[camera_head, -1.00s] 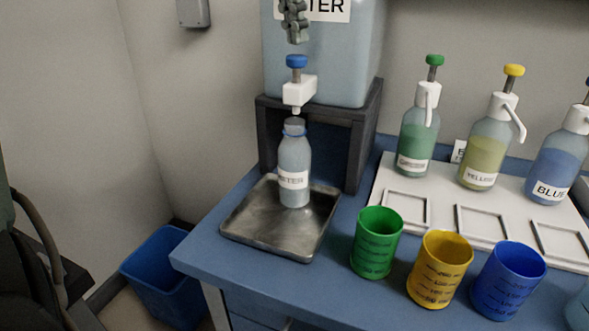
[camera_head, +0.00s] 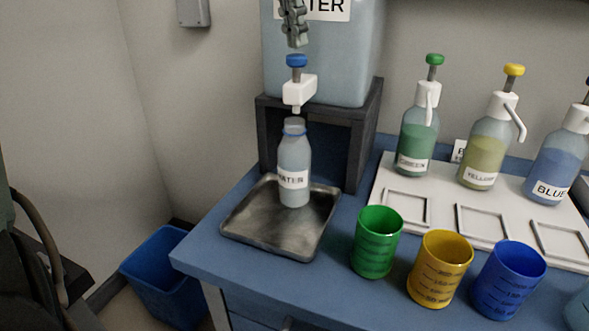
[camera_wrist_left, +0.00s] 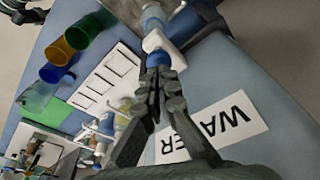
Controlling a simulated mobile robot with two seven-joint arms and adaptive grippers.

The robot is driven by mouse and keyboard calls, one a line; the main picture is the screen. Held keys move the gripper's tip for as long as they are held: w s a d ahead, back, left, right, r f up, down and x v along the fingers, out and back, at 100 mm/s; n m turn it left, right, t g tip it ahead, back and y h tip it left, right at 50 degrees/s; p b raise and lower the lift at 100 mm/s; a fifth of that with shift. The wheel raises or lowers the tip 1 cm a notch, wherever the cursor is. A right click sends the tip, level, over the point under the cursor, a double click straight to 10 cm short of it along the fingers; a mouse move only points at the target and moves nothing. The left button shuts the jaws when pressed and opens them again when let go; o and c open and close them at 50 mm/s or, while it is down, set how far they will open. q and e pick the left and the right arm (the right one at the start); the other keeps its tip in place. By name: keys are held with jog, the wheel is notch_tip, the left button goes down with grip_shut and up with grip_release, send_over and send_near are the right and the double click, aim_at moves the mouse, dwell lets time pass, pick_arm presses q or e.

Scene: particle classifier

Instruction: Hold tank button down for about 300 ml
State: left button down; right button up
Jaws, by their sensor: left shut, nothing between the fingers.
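The water tank (camera_head: 330,62) stands on a dark stand, with a white tap (camera_head: 299,91) topped by a blue button (camera_head: 296,61). My left gripper (camera_head: 297,43) is shut and empty, pointing down just above the button with a small gap. In the left wrist view, the closed fingertips (camera_wrist_left: 158,65) appear close to the blue button (camera_wrist_left: 157,57); contact cannot be told there. A bottle labelled WATER (camera_head: 294,158) stands upright under the spout on a metal tray (camera_head: 265,232). The liquid level in the bottle is hard to tell. My right gripper is not in view.
Green (camera_head: 377,243), yellow (camera_head: 439,269) and blue (camera_head: 508,280) cups stand at the front right. A blue bin (camera_head: 160,275) is on the floor at left.

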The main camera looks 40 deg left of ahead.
pick_arm(q)
jog(key=shift+f, duration=1.25)
jog(key=shift+r, duration=3.6)
jog(key=shift+f, duration=0.1)
